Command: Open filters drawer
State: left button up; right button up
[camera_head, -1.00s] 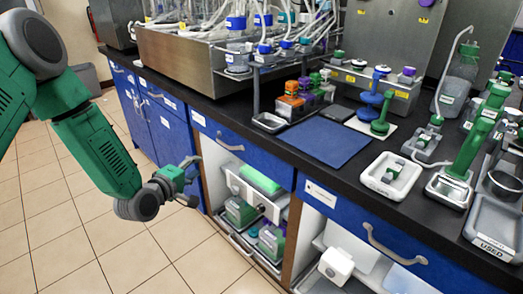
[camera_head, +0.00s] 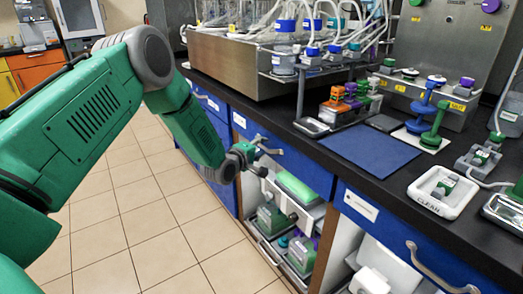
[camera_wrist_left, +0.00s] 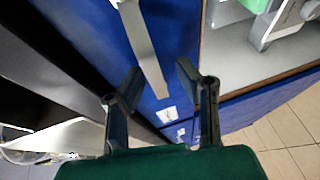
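The drawer (camera_head: 292,165) has a blue front with a grey bar handle (camera_head: 266,146) and a small white label whose text is too small to read. It looks closed. My left gripper (camera_head: 250,154) is right at this handle. In the left wrist view my left gripper (camera_wrist_left: 159,72) is open. The grey handle (camera_wrist_left: 143,45) runs down the picture between its two fingers, in front of the blue front (camera_wrist_left: 75,30). I cannot tell whether the fingers touch the handle. My right gripper is not in view.
Another blue drawer (camera_head: 388,228) with a handle is to the right. Below the first drawer is an open shelf (camera_head: 290,215) with green equipment. The black counter (camera_head: 290,128) holds a blue mat (camera_head: 370,150) and a white tray (camera_head: 443,192). The tiled floor (camera_head: 130,215) is clear.

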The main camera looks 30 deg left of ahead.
pick_arm(q)
jog(key=shift+w+d, duration=0.15)
jog(key=shift+d, duration=0.1)
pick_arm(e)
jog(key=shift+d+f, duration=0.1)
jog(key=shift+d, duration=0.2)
pick_arm(q)
jog(key=shift+a, duration=0.15)
grip_shut()
jog(key=shift+a, duration=0.15)
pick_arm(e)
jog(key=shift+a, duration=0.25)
